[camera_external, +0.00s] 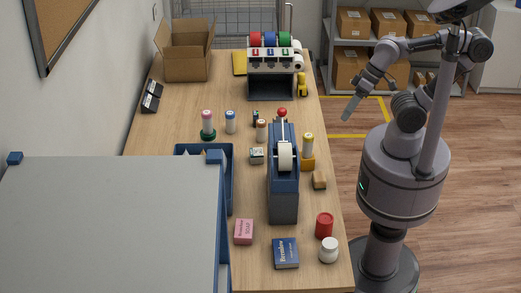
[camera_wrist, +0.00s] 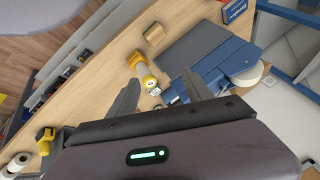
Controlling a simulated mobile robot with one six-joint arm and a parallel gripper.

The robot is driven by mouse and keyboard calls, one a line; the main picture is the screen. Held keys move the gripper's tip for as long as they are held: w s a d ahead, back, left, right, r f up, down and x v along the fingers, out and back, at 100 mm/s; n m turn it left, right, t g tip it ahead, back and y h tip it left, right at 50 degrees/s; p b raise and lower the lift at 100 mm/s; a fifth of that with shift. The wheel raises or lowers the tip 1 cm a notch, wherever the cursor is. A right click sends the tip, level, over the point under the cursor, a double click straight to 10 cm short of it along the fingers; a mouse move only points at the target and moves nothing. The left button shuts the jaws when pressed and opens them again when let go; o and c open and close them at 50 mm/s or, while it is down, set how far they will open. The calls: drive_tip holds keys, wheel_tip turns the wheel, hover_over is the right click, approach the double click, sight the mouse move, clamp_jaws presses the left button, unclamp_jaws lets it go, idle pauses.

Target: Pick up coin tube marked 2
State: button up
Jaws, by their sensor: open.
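Several capped coin tubes stand on the counter in the external view: a pink-capped one (camera_external: 207,121) in a green base, a blue-capped one (camera_external: 230,121), an orange-capped one (camera_external: 261,130) and a yellow-capped one (camera_external: 307,145) in an orange-yellow holder. Their numbers are too small to read there, so I cannot tell which is marked 2. My gripper (camera_external: 349,112) is raised off the counter's right edge. In the wrist view my gripper (camera_wrist: 160,80) is open and empty; the yellow-ringed tube (camera_wrist: 149,82) shows between its fingers, farther off, its mark unclear.
A blue tape dispenser (camera_external: 283,195) stands left of the yellow-capped tube. A tan block (camera_external: 319,180), red jar (camera_external: 324,226) and white jar (camera_external: 329,250) lie nearer the front. A blue tray (camera_external: 228,190) is at left.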

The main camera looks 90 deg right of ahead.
drive_tip(key=w+d+r+h+p, duration=0.15)
drive_tip(key=w+d+r, duration=0.25)
drive_tip(key=w, duration=0.4)
drive_tip(key=m+g+h+p, duration=0.2)
drive_tip(key=h+p, duration=0.1)
drive_tip(key=p, duration=0.2)
hover_over(231, 119)
drive_tip(key=s+a, duration=0.3)
drive_tip(key=s, duration=0.3)
wheel_tip(231, 119, down, 8)
drive_tip(key=b+x, duration=0.1)
drive_tip(key=x, duration=0.3)
drive_tip(key=b+x, duration=0.1)
drive_tip(key=x, duration=0.3)
drive_tip(key=b+x, duration=0.1)
drive_tip(key=x, duration=0.3)
drive_tip(key=shift+d+f, duration=0.2)
drive_tip(key=shift+d, duration=0.2)
drive_tip(key=b+x, duration=0.2)
drive_tip(key=x, duration=0.4)
drive_tip(key=shift+w+d, duration=0.1)
drive_tip(key=shift+w, duration=0.15)
drive_tip(key=shift+r, duration=0.1)
clamp_jaws()
